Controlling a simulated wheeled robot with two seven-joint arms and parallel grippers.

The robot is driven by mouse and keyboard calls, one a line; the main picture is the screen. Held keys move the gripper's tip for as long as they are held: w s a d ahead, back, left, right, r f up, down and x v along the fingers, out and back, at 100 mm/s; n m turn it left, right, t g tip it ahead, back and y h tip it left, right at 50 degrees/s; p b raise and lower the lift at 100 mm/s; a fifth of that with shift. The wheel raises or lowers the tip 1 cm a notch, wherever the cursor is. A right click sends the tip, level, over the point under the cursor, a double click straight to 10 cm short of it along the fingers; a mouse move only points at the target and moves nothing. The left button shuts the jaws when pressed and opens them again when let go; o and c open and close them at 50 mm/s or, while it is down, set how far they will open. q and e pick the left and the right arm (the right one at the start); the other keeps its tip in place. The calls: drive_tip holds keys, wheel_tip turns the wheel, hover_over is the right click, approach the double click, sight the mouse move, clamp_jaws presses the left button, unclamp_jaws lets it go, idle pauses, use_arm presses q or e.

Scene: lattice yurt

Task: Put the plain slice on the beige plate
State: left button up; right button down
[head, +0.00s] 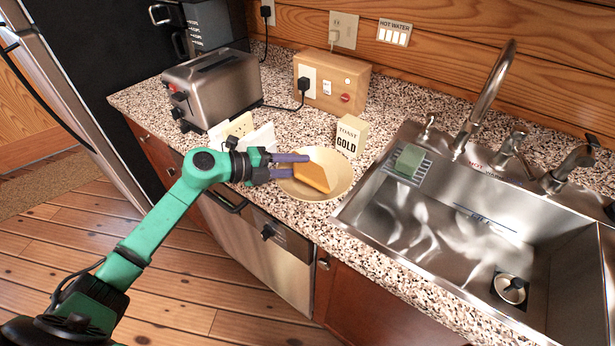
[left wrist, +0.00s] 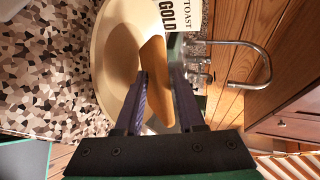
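The plain slice (head: 316,174), a pale wedge-like piece with an orange-brown crust, is tilted over the round beige plate (head: 342,188) on the counter. My left gripper (head: 301,165) reaches in from the left, its two fingers on either side of the slice, and looks shut on it. In the left wrist view the slice (left wrist: 155,75) shows edge-on between the fingers, above the beige plate (left wrist: 101,60). A dark shadow lies on the plate beside it. Whether the slice touches the plate is unclear. My right gripper is not in view.
A block marked TOAST GOLD (head: 350,135) stands behind the plate. A small white holder (head: 262,138) and a steel toaster (head: 213,88) are to the left. A wooden box (head: 331,82) stands at the back. The sink (head: 440,225), with a green sponge (head: 409,160), is to the right.

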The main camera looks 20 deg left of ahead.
use_arm(q)
drive_tip(key=p+v, duration=0.1)
drive_tip(key=v, duration=0.7)
wheel_tip(320, 180, up, 7)
drive_tip(key=s+a+p, duration=0.1)
drive_tip(key=a+p, duration=0.1)
drive_tip(key=p, duration=0.5)
drive_tip(key=shift+s, duration=0.4)
